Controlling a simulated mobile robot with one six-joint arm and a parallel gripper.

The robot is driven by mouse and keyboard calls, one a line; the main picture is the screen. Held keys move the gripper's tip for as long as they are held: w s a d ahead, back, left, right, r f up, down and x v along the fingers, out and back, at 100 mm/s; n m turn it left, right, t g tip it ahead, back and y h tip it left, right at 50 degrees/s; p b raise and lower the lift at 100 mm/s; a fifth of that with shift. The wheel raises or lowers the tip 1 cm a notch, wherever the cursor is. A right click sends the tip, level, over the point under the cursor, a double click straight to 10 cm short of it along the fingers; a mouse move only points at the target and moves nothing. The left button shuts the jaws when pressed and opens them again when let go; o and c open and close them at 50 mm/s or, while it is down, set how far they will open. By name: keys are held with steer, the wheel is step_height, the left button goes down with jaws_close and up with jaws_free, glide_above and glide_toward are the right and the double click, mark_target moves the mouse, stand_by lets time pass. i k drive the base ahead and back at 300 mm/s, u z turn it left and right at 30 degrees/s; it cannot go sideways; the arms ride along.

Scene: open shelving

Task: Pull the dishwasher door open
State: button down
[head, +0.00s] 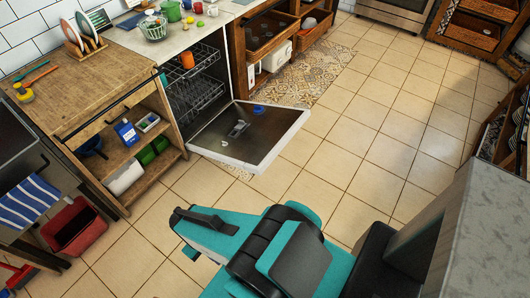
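The dishwasher (229,72) stands under the counter, left of the wooden shelving. Its door (292,133) is folded down and wide open, reaching out over the floor, with its dark inner face up. A blue round part and a grey dispenser show on that face. Wire racks (190,95) are inside, and an orange cup (187,60) sits in the upper one. My gripper (180,222) is in the foreground, in front of the door's near edge and apart from it in the picture. Its fingers are seen from above and behind, so their opening is unclear.
A wooden cabinet (122,72) with open shelves stands left of the dishwasher. A red bin (76,228) is at the lower left. A patterned rug (318,75) lies beyond the door. Tiled floor to the right is clear.

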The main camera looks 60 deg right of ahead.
mark_target(253, 148)
steer(key=z, duration=0.05)
steer(key=i, duration=1.6)
steer(key=z, duration=0.15)
